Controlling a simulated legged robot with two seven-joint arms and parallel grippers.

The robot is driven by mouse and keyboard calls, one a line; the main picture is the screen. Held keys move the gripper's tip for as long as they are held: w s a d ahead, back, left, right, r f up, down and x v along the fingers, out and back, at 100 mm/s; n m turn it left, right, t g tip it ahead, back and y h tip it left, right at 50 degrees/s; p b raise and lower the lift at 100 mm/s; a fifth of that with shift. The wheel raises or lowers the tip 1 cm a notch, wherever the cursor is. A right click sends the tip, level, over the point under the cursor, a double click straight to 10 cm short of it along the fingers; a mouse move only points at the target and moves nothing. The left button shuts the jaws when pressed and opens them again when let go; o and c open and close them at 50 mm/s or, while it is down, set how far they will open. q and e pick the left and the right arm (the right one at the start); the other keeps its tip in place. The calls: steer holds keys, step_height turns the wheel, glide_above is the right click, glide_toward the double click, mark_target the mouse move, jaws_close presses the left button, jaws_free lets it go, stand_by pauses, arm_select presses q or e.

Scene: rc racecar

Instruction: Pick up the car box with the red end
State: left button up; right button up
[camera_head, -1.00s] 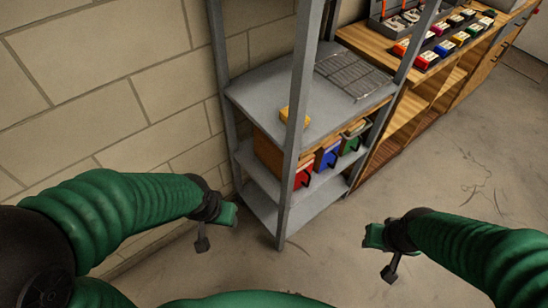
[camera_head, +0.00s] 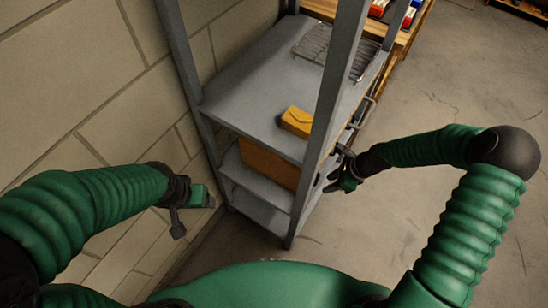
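Small boxes with coloured ends lie on the wooden workbench at the top right of the head view, cut off by the picture's edge. One box with a red end (camera_head: 377,9) shows there, and a box with a blue part (camera_head: 408,17) lies right of it. I cannot tell which is the car box. My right gripper (camera_head: 344,170) is open and empty, beside the front of the metal shelf, well short of the boxes. My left gripper (camera_head: 190,212) is open and empty, low by the wall left of the shelf.
The grey metal shelf (camera_head: 250,100) stands between my arms, its front post close to my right gripper. A yellow box (camera_head: 297,121) and a wire rack (camera_head: 325,45) lie on it. A brown box (camera_head: 268,165) is below. The floor (camera_head: 450,90) at right is clear.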

mark_target(316, 180)
steer(key=a, duration=0.1)
steer(key=w+a+b, duration=0.1)
steer(key=a, duration=0.1)
steer(key=a+f, duration=0.1)
steer(key=a, duration=0.1)
steer(key=shift+w+a, duration=0.2)
steer(key=shift+w, duration=0.2)
steer(key=shift+r, duration=0.1)
steer(key=shift+c, duration=0.5)
steer(key=shift+d, duration=0.55)
steer(key=c, duration=0.5)
steer(key=shift+s+d+f, duration=0.1)
steer(key=shift+d+f, duration=0.1)
steer(key=shift+d, duration=0.15)
jaws_close()
steer(key=shift+a+r, duration=0.1)
steer(key=shift+a, duration=0.45)
steer(key=shift+d, duration=0.35)
arm_select(q)
steer(key=shift+s+d+f, duration=0.15)
steer(key=shift+d+f, duration=0.05)
steer(key=shift+d, duration=0.25)
steer(key=shift+s+d+f, duration=0.1)
steer(key=shift+d+f, duration=0.1)
steer(key=shift+d, duration=0.2)
steer(key=shift+a, duration=0.15)
arm_select(e)
steer(key=shift+a, duration=0.15)
